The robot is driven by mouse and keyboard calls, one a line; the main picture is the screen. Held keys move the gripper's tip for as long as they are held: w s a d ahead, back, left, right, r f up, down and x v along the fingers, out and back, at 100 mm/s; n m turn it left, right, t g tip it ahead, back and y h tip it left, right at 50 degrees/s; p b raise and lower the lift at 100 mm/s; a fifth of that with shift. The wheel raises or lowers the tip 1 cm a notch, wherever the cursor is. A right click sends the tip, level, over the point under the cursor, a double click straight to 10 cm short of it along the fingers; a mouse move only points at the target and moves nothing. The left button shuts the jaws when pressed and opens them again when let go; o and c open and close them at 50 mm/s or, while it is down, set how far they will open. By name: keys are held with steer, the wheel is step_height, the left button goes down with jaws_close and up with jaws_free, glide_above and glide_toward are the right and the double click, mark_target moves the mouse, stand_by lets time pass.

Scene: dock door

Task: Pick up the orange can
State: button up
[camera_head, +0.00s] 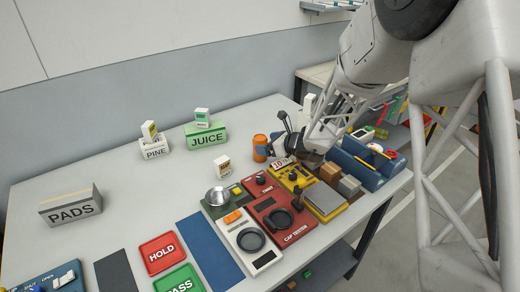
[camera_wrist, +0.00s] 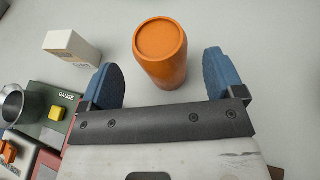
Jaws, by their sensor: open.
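The orange can (camera_head: 260,148) stands upright on the grey table, toward the back right in the head view. In the wrist view the orange can (camera_wrist: 163,58) rises just ahead of my gripper (camera_wrist: 166,75), roughly between its two blue fingertips. The fingers are apart, with a gap on each side of the can. In the head view my gripper (camera_head: 284,137) is beside the can, on its right, partly hidden by my own arm.
A small white box (camera_wrist: 72,47) stands left of the can. The green JUICE bin (camera_head: 206,136) and PINE bin (camera_head: 154,148) are farther left. The red cap tester (camera_head: 284,208) and other devices crowd the front. Blue holders (camera_head: 366,158) lie right.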

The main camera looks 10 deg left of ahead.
steer(key=shift+x, duration=2.15)
steer(key=shift+w, duration=0.1)
steer(key=shift+c, duration=0.2)
steer(key=shift+r, duration=0.1)
steer(key=c, duration=1.1)
steer(key=shift+c, duration=0.2)
steer(key=shift+r, duration=5)
